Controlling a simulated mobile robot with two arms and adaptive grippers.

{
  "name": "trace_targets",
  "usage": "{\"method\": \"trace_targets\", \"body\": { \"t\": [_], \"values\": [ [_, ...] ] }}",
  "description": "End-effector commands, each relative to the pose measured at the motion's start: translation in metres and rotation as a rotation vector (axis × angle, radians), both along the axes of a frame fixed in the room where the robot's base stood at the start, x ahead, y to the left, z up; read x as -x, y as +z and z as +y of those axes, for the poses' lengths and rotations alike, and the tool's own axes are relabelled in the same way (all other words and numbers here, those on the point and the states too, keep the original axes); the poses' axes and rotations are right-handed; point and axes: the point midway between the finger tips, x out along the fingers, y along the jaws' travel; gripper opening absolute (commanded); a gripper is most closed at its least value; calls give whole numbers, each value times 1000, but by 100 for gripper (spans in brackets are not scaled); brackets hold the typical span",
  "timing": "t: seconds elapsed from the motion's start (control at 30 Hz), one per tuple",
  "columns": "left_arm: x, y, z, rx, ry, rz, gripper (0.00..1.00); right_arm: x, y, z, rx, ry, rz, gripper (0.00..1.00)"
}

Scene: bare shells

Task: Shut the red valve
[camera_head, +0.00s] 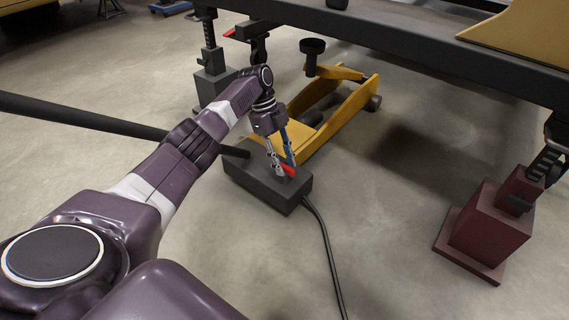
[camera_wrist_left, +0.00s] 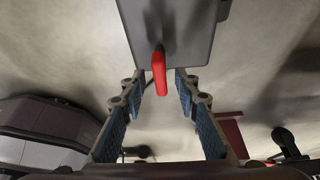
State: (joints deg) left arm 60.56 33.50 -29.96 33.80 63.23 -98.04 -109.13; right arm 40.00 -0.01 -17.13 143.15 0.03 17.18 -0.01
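The red valve (camera_head: 289,170) is a small red lever on top of a dark grey box (camera_head: 262,188) on the floor. In the left wrist view the red valve (camera_wrist_left: 159,72) sticks out from the box (camera_wrist_left: 185,45) toward me. My left gripper (camera_head: 284,165) points down over the box, right at the lever. In the wrist view the left gripper (camera_wrist_left: 160,84) is open, one finger on each side of the lever's end, with a gap on both sides. Neither finger clearly touches it. My right gripper is not in view.
A black hose (camera_head: 325,250) runs from the box toward the front. A yellow floor jack (camera_head: 345,105) stands just behind. A dark red stand (camera_head: 490,228) is at the right. A dark beam (camera_head: 410,45) crosses above. The floor between box and red stand is clear.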

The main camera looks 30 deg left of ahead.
Motion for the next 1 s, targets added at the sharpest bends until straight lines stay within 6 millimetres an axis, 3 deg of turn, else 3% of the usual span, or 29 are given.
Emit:
{"method": "trace_targets", "body": {
  "t": [0.5, 0.7, 1.0],
  "values": [
    [-6, 91, 37, 2, 1, 0, 29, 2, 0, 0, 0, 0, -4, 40],
    [-6, 104, 43, 1, 0, 0, 29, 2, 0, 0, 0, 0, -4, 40],
    [-6, 107, 44, 0, -2, 1, 29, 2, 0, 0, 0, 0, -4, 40]
  ]
}}
